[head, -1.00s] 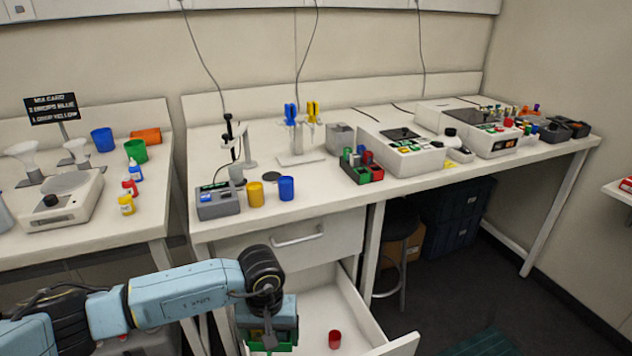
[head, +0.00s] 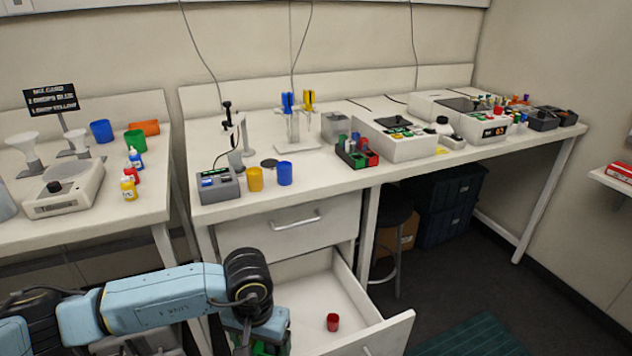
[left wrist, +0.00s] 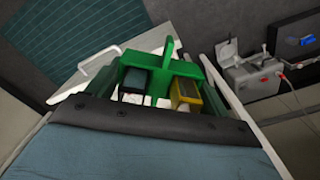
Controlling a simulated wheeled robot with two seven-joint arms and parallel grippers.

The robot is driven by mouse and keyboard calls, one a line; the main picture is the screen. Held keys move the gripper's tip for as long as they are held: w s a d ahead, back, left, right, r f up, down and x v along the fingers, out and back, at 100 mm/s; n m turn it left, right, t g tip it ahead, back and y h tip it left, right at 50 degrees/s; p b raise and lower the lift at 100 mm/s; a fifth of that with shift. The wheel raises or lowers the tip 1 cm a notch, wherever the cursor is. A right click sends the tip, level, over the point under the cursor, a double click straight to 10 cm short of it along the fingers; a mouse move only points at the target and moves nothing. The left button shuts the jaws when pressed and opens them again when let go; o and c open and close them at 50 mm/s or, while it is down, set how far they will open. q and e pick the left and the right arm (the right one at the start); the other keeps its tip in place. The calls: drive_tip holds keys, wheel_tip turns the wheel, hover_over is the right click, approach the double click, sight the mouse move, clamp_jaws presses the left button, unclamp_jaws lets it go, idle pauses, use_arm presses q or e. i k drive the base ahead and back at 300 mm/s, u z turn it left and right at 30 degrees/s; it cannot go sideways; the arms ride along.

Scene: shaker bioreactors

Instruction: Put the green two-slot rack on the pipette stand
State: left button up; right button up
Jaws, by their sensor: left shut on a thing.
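My left gripper (head: 258,338) is low at the bottom of the head view, beside the open drawer, shut on the green two-slot rack (head: 272,348). Only a little green shows there, below the gripper. In the left wrist view the green rack (left wrist: 168,62) shows with its upright tab, with a dark part on its left side and a yellow part on its right. The pipette stand (head: 298,149) is on the bench, well away from the rack, with a blue and a yellow pipette upright on it. My right gripper is not in view.
The open drawer (head: 376,338) juts out beside my gripper, with a red cup (head: 333,322) inside. On the bench, a yellow cup (head: 255,179), a blue cup (head: 285,173), a grey device (head: 219,186) and a tube block (head: 357,154) stand in front of the stand.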

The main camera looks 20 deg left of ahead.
sight(315, 168)
drive_tip(key=z, duration=0.55)
drive_tip(key=k, duration=0.7)
drive_tip(key=z, duration=0.95)
drive_tip(key=k, duration=0.6)
drive_tip(key=z, duration=0.4)
drive_tip(key=i, duration=1.2)
drive_tip(key=u, duration=0.3)
drive_tip(key=i, duration=1.4)
drive_tip(key=u, duration=0.65)
drive_tip(key=i, duration=1.35)
drive_tip(key=u, duration=1.35)
drive_tip(key=i, duration=0.7)
drive_tip(key=u, duration=1.25)
drive_tip(key=i, duration=0.45)
drive_tip(key=u, duration=0.35)
